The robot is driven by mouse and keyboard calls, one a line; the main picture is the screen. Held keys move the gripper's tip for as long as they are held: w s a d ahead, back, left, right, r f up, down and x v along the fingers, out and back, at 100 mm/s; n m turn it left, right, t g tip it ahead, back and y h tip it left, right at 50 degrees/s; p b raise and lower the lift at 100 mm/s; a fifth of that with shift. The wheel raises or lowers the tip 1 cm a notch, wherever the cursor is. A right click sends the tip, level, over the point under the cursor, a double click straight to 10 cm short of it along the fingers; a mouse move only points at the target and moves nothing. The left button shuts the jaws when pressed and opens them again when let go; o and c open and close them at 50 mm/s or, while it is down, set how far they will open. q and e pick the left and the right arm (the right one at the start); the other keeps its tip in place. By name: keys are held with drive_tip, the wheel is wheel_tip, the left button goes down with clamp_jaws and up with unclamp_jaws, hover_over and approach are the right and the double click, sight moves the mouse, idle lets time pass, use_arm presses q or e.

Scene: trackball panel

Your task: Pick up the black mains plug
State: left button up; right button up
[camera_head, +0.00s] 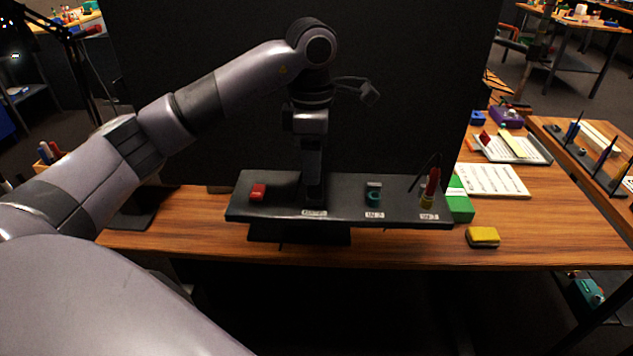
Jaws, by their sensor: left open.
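My left gripper (313,192) is open and points straight down over the left-middle part of the black panel (345,213), just behind a white label. I cannot make out the black mains plug; the dark fingers and the dark panel blend together there, so it may be hidden at the gripper. I cannot tell whether the fingers touch anything. My right gripper is not in view.
A yellow sponge-like block (483,236) lies on the wooden table (560,245). A dark screen (420,80) rises behind.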

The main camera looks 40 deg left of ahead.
sight(315, 195)
use_arm(q)
wheel_tip(315, 195, down, 4)
drive_tip(key=shift+d+f, duration=0.1)
drive_tip(key=shift+d, duration=0.05)
drive_tip(key=shift+w, duration=0.1)
drive_tip(key=c, duration=0.9)
drive_tip(key=shift+c, duration=0.2)
